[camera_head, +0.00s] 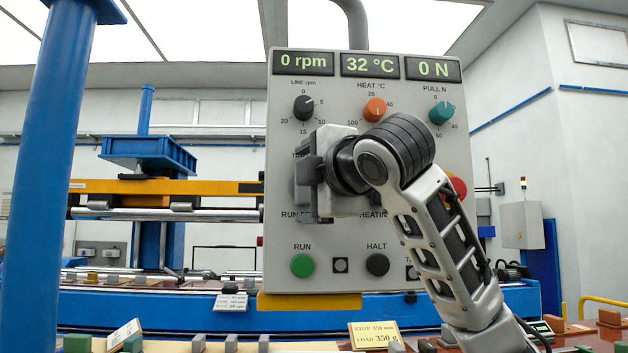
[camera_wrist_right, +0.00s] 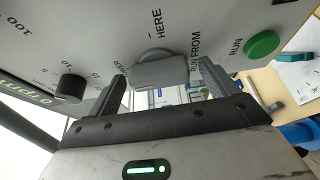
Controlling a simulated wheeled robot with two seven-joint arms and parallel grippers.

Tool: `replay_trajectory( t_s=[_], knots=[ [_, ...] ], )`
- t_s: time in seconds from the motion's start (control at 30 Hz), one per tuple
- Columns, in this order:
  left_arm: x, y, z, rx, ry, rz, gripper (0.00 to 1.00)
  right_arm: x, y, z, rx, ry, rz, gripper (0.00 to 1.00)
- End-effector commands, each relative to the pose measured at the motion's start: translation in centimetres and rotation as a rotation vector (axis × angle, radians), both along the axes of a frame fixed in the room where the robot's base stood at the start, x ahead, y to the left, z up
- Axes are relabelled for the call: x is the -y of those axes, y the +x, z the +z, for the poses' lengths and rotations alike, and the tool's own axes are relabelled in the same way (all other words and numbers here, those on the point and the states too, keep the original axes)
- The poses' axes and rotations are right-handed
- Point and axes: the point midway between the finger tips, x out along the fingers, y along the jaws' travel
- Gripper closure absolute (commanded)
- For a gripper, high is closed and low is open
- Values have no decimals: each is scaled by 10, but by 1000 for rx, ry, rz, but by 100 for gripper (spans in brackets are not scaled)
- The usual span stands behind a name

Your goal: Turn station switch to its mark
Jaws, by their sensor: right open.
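A short mark line sits beside HERE. My right gripper (camera_head: 309,174) is in front of the panel and hides most of the switch in the head view. In the right wrist view the open fingers stand on either side of the knob, with gaps showing. I cannot tell whether either finger touches it. My left gripper is in neither view.
The panel (camera_head: 349,256) also carries a black line knob (camera_head: 303,107), an orange heat knob (camera_head: 375,109), a teal pull knob (camera_head: 441,112), a green RUN button (camera_head: 302,265) and a black HALT button (camera_head: 377,264). A red button (camera_head: 458,187) is partly behind my right arm.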

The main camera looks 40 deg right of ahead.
Motion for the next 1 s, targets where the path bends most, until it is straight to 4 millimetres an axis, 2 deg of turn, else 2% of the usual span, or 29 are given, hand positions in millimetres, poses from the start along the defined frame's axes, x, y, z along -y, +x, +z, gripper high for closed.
replay_trajectory(
  t_s=[0.17,0.7,0.83,1.0],
  knots=[
    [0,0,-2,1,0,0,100,-3,-16,1,4,0,2,15],
    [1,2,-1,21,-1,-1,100,-21,-138,2,6,-3,-2,15],
    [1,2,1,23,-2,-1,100,-23,-150,3,6,-5,-3,15],
    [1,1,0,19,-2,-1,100,-25,-157,1,0,-1,-1,15]
  ],
)
